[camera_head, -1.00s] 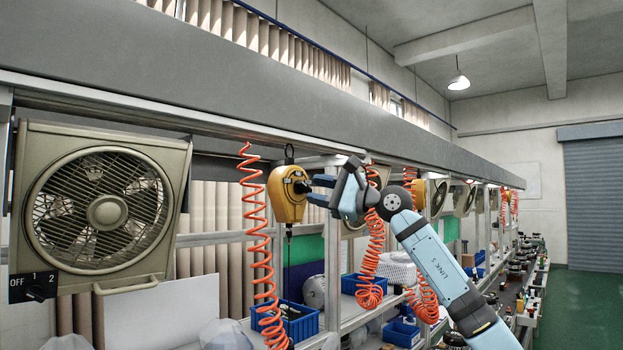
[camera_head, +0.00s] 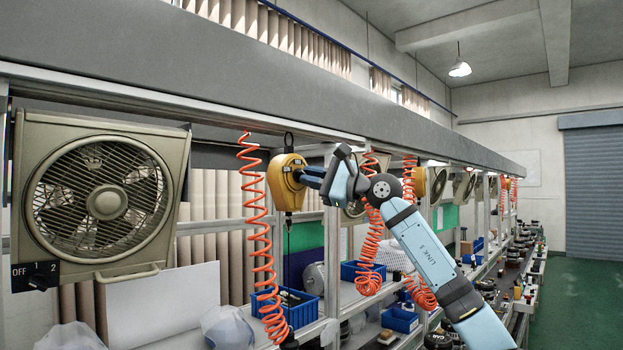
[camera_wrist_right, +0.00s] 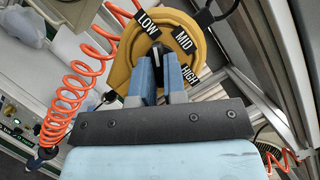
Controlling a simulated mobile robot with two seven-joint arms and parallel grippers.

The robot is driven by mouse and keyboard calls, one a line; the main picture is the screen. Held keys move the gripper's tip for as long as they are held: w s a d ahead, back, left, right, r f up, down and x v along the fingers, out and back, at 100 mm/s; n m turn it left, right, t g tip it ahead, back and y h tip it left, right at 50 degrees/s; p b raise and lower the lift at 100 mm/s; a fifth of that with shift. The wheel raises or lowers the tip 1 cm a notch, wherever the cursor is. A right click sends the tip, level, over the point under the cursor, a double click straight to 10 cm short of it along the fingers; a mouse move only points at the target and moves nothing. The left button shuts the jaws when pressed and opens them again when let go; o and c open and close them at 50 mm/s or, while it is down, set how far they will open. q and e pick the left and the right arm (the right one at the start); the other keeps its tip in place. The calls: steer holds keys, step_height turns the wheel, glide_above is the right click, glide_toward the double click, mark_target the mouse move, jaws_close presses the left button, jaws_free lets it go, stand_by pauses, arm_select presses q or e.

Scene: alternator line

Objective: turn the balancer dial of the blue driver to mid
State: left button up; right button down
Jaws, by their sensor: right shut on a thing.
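The yellow balancer (camera_head: 284,190) hangs from the overhead beam, with a thin cable running down below it. In the right wrist view its round face (camera_wrist_right: 125,62) carries black labels LOW (camera_wrist_right: 148,23), MID (camera_wrist_right: 184,40) and HIGH (camera_wrist_right: 190,75). My right gripper (camera_head: 301,177) reaches the balancer's face from the right. In the right wrist view my right gripper (camera_wrist_right: 159,62) is shut on the small dark dial (camera_wrist_right: 158,48) at the centre of the face. The fingers hide much of the dial, so I cannot tell its setting. The blue driver is not clearly seen. My left gripper is not in view.
An orange coiled hose (camera_head: 259,240) hangs just left of the balancer, and another (camera_head: 371,250) hangs to the right. Blue bins (camera_head: 300,306) sit on the bench below. The grey beam (camera_head: 200,105) runs above.

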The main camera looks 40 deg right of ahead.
steer(key=shift+a+f+m+t+h+b, duration=0.1)
steer(key=shift+m+t+h+b, duration=0.7)
steer(key=shift+m, duration=1.75)
steer(key=shift+a+f+m+t+h+b, duration=0.15)
steer(key=shift+m+t+h+b, duration=0.65)
steer(key=shift+m, duration=1.8)
steer(key=shift+a+r+m+t+h+b, duration=0.1)
steer(key=shift+m+t+h+b, duration=0.3)
steer(key=shift+m+h+b, duration=1.45)
steer(key=shift+m+y+p, duration=0.35)
steer(key=shift+m+p, duration=0.6)
steer(key=shift+m, duration=0.05)
steer(key=c, duration=1.2)
jaws_free()
steer(key=shift+s, duration=0.1)
